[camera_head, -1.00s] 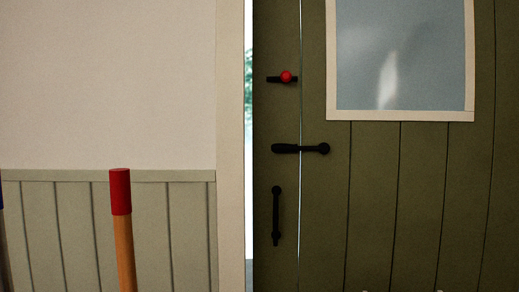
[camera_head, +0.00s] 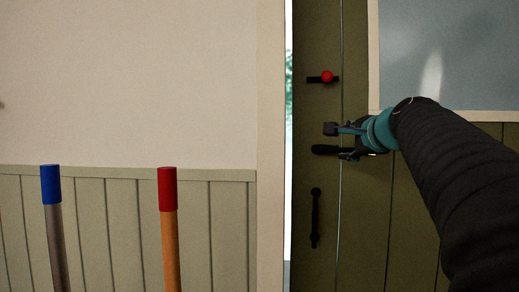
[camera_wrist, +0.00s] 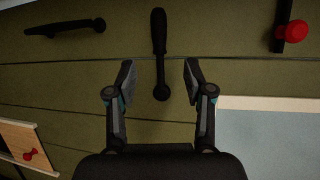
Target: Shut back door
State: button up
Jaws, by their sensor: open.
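The green plank back door (camera_head: 360,230) stands slightly ajar, with a bright gap along its left edge beside the frame. Its black lever handle (camera_head: 324,150) lies level, and in the wrist view the lever (camera_wrist: 159,50) shows between the finger tips. My gripper (camera_head: 338,141) is open in front of the lever; it also shows in the wrist view (camera_wrist: 160,78). I cannot tell whether it touches the lever. A black bolt with a red knob (camera_head: 327,77) sits above the lever. A black pull handle (camera_head: 315,218) is below. My arm hides part of the door at right.
A cream door frame (camera_head: 271,130) borders the gap. A blue-topped pole (camera_head: 50,185) and a red-topped pole (camera_head: 167,190) stand before the panelled wall at left. The door has a pale-framed window (camera_head: 405,50). A wooden board with a red peg (camera_wrist: 28,150) shows in the wrist view.

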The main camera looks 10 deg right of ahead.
aim_at(326, 149)
jog(key=w, duration=0.4)
jog(key=w+f+p, duration=0.1)
jog(key=w, duration=0.3)
jog(key=w+f, duration=0.1)
jog(key=w, duration=0.3)
jog(key=shift+w+d+f, duration=0.1)
jog(key=shift+d+f, duration=0.1)
jog(key=shift+d, duration=0.1)
grip_shut()
